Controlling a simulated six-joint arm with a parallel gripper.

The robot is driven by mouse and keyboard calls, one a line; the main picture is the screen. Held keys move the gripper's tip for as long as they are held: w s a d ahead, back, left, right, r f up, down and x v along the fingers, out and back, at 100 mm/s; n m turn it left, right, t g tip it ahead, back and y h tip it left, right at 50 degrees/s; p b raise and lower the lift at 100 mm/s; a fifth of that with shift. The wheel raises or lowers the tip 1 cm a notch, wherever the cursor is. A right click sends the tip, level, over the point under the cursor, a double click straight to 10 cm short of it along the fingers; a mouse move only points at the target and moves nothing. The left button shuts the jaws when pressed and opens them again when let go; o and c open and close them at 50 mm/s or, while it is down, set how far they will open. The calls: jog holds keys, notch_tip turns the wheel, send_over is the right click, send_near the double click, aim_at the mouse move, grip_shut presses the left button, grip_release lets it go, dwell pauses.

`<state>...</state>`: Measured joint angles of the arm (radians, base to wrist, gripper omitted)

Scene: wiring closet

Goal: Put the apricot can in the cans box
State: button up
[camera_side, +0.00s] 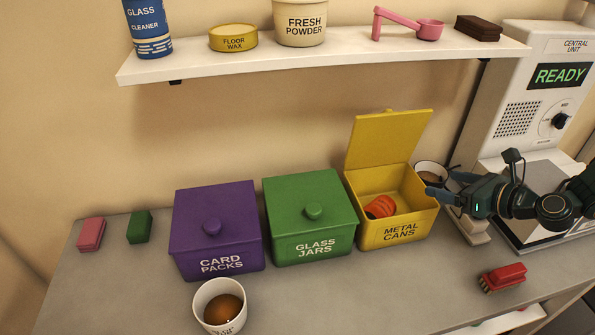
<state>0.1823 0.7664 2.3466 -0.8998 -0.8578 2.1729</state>
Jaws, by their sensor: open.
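The cans box is the yellow box (398,234) labelled "METAL CANS", right of the other boxes, with its lid (389,139) standing open at the back. An orange-red can (381,207) lies on its side inside it, partly hidden by the front wall; its label cannot be read. My gripper (437,186) is open at the right edge of the yellow box, near its rim. It is apart from the can, and nothing shows between its fingers.
A shut green box (308,218) and purple box (216,231) stand left. A cup (430,174) is behind my gripper, another (219,308) at the front. A red brush (503,277) lies front right. A shelf (330,54) hangs above. The front middle counter is clear.

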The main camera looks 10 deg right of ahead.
jog(key=shift+v, duration=2)
jog(key=shift+r, duration=0.1)
jog(key=s+a+r+n+g, duration=0.45)
jog(key=s+r+n, duration=0.5)
jog(key=n, duration=0.95)
jog(key=s+d+r+n+h, duration=0.1)
jog(key=s+d+r+n, duration=0.2)
jog(key=s, duration=0.3)
jog(key=s+d+r+n+g+h, duration=0.1)
jog(key=s+d+r+n+h, duration=0.1)
jog(key=s+n, duration=0.3)
jog(key=s+d+r+n+g+h, duration=0.1)
jog(key=s+d+r+n+h, duration=0.1)
jog(key=s+d+r+n, duration=0.2)
jog(key=s, duration=0.3)
jog(key=shift+d+r+n, duration=0.2)
jog(key=shift+n, duration=0.2)
jog(key=shift+o, duration=0.4)
jog(key=shift+w, duration=0.1)
